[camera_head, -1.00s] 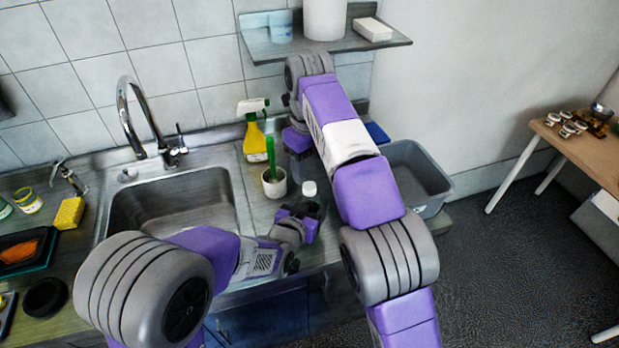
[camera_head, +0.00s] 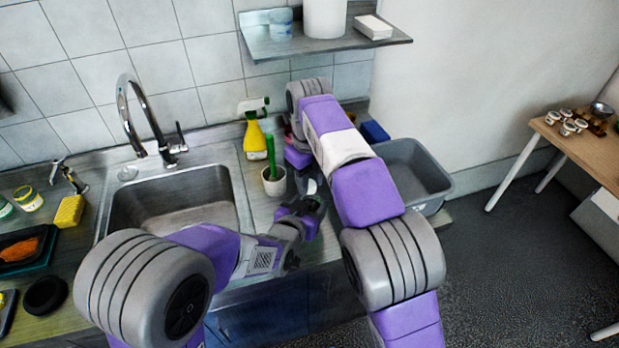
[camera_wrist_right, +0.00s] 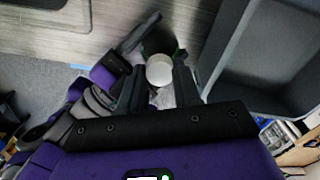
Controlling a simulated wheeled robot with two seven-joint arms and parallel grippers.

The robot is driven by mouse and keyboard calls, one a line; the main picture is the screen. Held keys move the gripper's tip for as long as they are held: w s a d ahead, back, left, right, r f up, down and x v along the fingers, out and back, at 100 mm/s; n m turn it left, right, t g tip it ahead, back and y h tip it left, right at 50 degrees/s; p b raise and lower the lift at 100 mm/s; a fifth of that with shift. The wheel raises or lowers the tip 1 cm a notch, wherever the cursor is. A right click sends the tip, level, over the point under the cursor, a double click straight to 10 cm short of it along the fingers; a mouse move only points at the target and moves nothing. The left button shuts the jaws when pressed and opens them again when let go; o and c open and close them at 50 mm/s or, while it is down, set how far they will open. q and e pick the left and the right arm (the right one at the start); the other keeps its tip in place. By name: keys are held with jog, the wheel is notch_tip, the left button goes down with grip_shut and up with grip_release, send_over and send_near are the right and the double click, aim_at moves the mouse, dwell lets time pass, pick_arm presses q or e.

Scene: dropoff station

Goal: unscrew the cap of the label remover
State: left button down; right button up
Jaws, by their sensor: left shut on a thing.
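The label remover's white cap (camera_head: 311,187) shows at the counter's front edge, right of the sink. It also shows from above in the right wrist view (camera_wrist_right: 159,70). The bottle under it is mostly hidden by my left gripper (camera_head: 309,205), which is shut on it from the left. My right gripper (camera_wrist_right: 159,86) is open, with one finger on each side of the cap. I cannot tell whether the fingers touch the cap. In the head view my right arm reaches over and points down toward the cap.
A white pot with a green-handled brush (camera_head: 274,181) and a yellow spray bottle (camera_head: 255,140) stand behind the grippers. The sink (camera_head: 170,208) lies left. A grey bin (camera_head: 429,208) stands close on the right. A shelf (camera_head: 330,45) hangs above.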

grip_shut()
jog(key=n, duration=0.6)
jog(key=shift+n, duration=0.4)
jog(key=n, duration=2.8)
jog(key=shift+r, duration=0.1)
jog(key=n, duration=1.9)
jog(key=shift+s, duration=0.1)
